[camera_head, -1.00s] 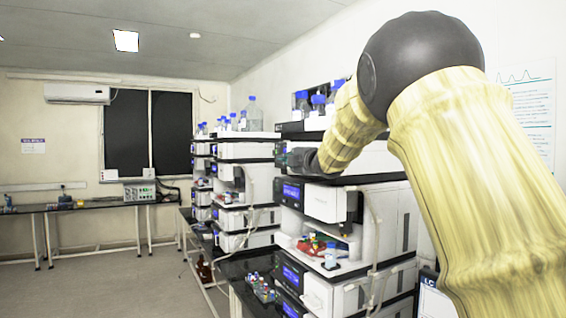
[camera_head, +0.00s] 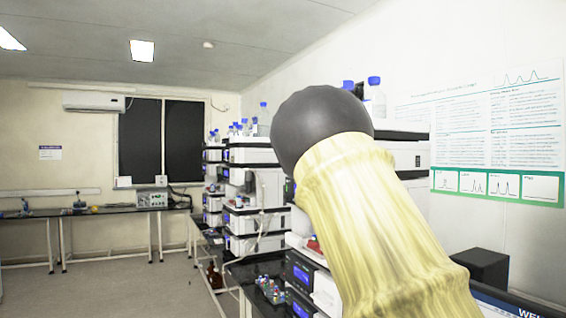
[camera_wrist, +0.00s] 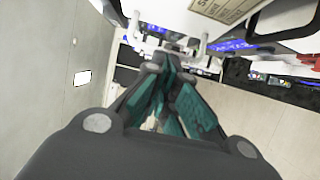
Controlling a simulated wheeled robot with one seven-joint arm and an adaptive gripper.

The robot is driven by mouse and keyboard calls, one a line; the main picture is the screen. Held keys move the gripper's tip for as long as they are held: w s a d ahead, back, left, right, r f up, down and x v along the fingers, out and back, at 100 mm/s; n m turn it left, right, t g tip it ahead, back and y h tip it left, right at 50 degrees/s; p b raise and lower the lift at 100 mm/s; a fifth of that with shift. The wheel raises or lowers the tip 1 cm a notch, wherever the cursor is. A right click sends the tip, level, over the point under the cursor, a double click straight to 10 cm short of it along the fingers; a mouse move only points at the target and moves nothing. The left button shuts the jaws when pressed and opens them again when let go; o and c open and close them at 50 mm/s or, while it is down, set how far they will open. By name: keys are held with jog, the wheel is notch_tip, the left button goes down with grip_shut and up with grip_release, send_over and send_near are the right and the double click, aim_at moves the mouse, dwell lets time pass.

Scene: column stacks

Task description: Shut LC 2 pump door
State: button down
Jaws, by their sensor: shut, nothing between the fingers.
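My gripper (camera_wrist: 172,62) shows in the wrist view as dark fingers with teal pads, shut and empty. White instrument housings (camera_wrist: 160,12) lie just beyond its tips, with lit blue displays. I cannot tell whether it touches any of them. In the head view my arm hides my gripper and much of the near column stack (camera_head: 405,152). Another column stack (camera_head: 252,195) stands farther back to the left. I cannot tell which stack is LC 2, and no pump door can be clearly made out as open or shut.
A rack of small vials (camera_head: 270,290) stands on the dark bench left of the near stack. Bottles with blue caps (camera_head: 375,98) stand on top of that stack. A monitor (camera_head: 510,305) is at the lower right. The floor (camera_head: 130,285) at left is clear.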

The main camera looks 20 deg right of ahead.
jog(key=w+d+p, duration=0.1)
jog(key=w+d, duration=0.1)
jog(key=shift+d, duration=0.4)
jog(key=shift+w+f, duration=0.1)
dwell(0.5)
jog(key=s+a+b, duration=0.5)
jog(key=s+a, duration=0.3)
jog(key=s, duration=0.1)
jog(key=shift+s+a, duration=0.35)
jog(key=shift+a, duration=0.05)
